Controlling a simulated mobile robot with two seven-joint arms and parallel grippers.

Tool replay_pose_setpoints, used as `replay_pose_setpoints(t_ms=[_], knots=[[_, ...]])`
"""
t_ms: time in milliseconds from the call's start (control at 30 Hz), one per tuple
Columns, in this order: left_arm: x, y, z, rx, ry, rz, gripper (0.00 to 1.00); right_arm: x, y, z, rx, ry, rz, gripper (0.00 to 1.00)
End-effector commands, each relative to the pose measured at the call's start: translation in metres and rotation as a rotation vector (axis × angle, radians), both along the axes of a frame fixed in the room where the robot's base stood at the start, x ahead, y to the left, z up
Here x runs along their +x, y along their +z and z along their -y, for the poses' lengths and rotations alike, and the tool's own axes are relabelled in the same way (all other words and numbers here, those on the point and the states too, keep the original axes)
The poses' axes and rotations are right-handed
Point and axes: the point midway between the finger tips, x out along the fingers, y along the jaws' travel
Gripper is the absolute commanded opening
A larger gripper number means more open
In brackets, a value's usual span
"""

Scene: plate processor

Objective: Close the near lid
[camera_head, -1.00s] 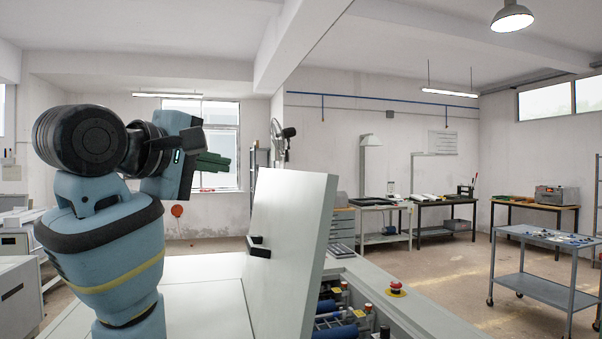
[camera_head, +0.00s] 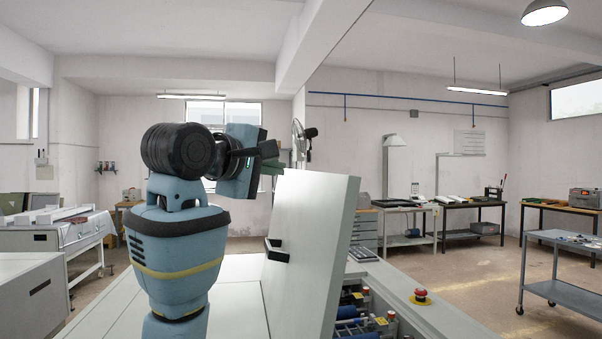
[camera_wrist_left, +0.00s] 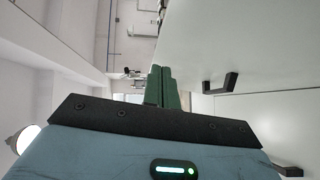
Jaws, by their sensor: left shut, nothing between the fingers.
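The near lid (camera_head: 318,225) is a white panel standing open, tilted up from the white machine, with a black handle (camera_head: 276,250) on its left face. Rollers and blue parts show in the opening to its right. My left gripper (camera_head: 272,150) is raised just above and left of the lid's top edge; whether it touches the lid cannot be told. In the left wrist view its green fingers (camera_wrist_left: 162,88) are together and empty, with the lid's white face (camera_wrist_left: 232,45) and the handle (camera_wrist_left: 221,84) to their right. My right gripper is not in view.
A red emergency button (camera_head: 421,296) sits on the machine's right edge. Flat white covers (camera_head: 240,300) lie left of the lid. A grey cart (camera_head: 565,262) and work tables stand at the right, with open floor between.

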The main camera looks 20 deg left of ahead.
Motion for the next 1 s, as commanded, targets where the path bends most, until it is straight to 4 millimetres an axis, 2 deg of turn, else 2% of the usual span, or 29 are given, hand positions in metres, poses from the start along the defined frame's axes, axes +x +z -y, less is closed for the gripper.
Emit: replay_pose_setpoints(t_ms=[100,300,500,1000], knots=[[0.022,-0.004,0.003,-0.001,0.000,-0.004,0.00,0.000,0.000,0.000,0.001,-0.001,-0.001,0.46],[0.038,-0.008,0.025,0.001,-0.001,-0.001,0.00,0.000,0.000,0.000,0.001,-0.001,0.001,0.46],[0.044,-0.009,0.034,0.000,0.000,0.000,0.00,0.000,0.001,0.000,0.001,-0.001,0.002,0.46],[0.047,-0.010,0.035,0.005,0.000,-0.003,0.00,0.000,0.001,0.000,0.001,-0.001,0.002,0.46]])
